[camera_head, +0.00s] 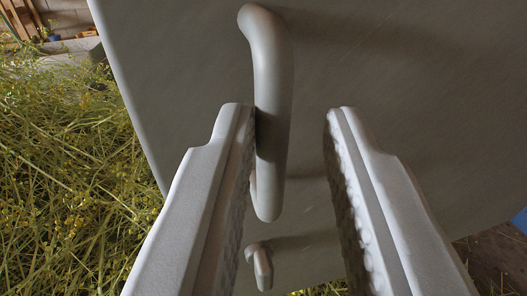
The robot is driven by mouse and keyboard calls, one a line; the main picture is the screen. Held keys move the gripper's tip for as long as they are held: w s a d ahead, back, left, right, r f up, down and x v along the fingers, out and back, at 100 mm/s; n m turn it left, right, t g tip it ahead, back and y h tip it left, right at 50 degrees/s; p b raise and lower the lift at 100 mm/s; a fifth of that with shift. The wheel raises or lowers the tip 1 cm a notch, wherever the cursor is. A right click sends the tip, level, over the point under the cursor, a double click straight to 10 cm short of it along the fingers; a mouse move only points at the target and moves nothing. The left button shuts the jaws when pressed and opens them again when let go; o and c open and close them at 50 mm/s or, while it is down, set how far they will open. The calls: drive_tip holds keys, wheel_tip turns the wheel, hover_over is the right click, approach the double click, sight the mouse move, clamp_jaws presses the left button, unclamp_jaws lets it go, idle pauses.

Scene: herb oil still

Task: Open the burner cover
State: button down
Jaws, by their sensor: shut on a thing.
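The burner cover (420,100) is a grey-green panel that fills most of the view and stands tilted. A rounded bar handle (271,75) in the same colour sticks out from it. My gripper (285,112) has one pale finger on each side of the handle and is shut on it. The left finger lies against the bar and hides part of it. Some room shows between the bar and the right finger. A smaller bent grey piece (262,268) shows lower down, between the fingers.
Heaped green stalks with yellow flowers (65,165) lie to the left of the panel. Wooden pieces (22,18) stand by a wall at the upper left. Brown ground (497,252) and a blue thing (520,220) show at the lower right.

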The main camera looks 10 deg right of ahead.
drive_tip(key=shift+d+r, duration=0.2)
drive_tip(key=shift+d, duration=0.25)
drive_tip(key=c, duration=1.5)
unclamp_jaws()
drive_tip(key=shift+d, duration=0.3)
drive_tip(key=shift+a+f, duration=0.2)
drive_tip(key=shift+a, duration=0.1)
drive_tip(key=shift+s, duration=0.15)
